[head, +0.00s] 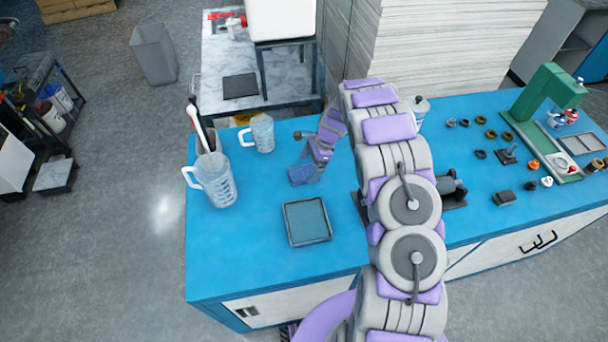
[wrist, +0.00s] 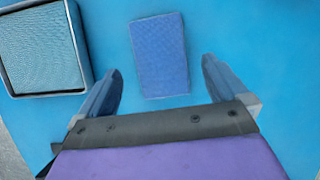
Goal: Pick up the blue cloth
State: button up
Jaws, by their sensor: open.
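The blue cloth (wrist: 160,50) is a flat, darker blue rectangle on the light blue bench top, ahead of my fingers in the wrist view. In the head view the cloth (head: 301,175) shows as a small blue patch just below my gripper (head: 312,156). In the wrist view my gripper (wrist: 161,80) is open, with one finger to each side of the cloth's near end.
A dark-rimmed square tray (head: 307,240) with a textured blue-grey inside lies near the cloth; its rim (wrist: 80,45) also shows in the wrist view. A large measuring jug (head: 217,185) and a smaller jug (head: 262,133) stand to the left. A green press (head: 540,100) stands at the right.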

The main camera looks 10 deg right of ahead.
aim_at(304, 172)
jog(key=x, duration=0.3)
jog(key=shift+w+a, duration=0.1)
jog(key=c, duration=1.1)
jog(key=shift+r, duration=0.1)
jog(key=shift+r, duration=0.5)
notch_tip(304, 172, up, 2)
jog(key=shift+w+r, duration=0.1)
jog(key=shift+s+r, duration=0.2)
jog(key=shift+s, duration=0.6)
jog(key=shift+s+d+r+p, duration=0.2)
jog(key=shift+s+d, duration=0.1)
jog(key=shift+s, duration=2.1)
jog(key=shift+s+d+r+p, duration=0.15)
jog(key=shift+s+d+r, duration=0.1)
jog(key=shift+s, duration=2.2)
jog(key=shift+s+d+r+p, duration=0.2)
jog(key=shift+s+d, duration=0.1)
jog(key=shift+s, duration=2.1)
